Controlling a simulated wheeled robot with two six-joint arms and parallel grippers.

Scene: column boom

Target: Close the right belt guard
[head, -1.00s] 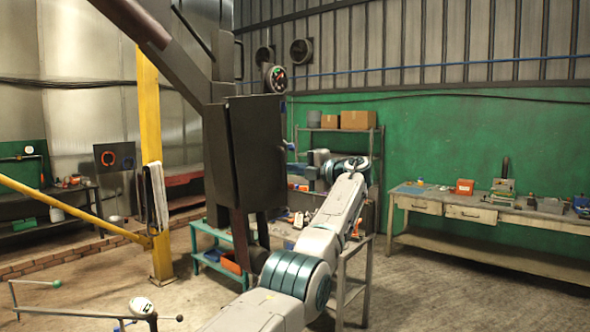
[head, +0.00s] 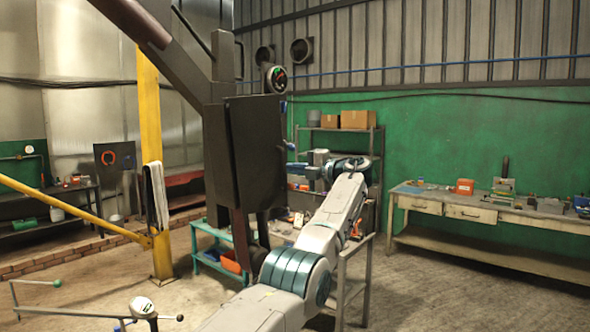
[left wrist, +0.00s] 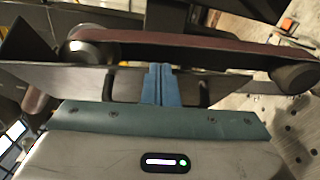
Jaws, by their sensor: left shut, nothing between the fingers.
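The dark belt guard (head: 258,150) hangs as a tall panel on the column machine in the head view. In the left wrist view a grey plate (left wrist: 80,82), which looks like its edge, runs across behind my fingers. Beyond it a dark red belt (left wrist: 200,46) runs between two round pulleys and is exposed. My left gripper (head: 296,168) is at the right side of the guard, its blue fingers pointing left. The fingers are shut and empty in the left wrist view (left wrist: 158,72), and overlap the plate. I cannot tell whether they touch it. My right gripper is not in view.
A teal cart (head: 205,255) stands below the machine. A yellow post (head: 151,180) with a slanted rail is to the left. A workbench (head: 480,205) stands along the green wall at right, and a shelf (head: 340,130) is behind my arm. Open floor lies between.

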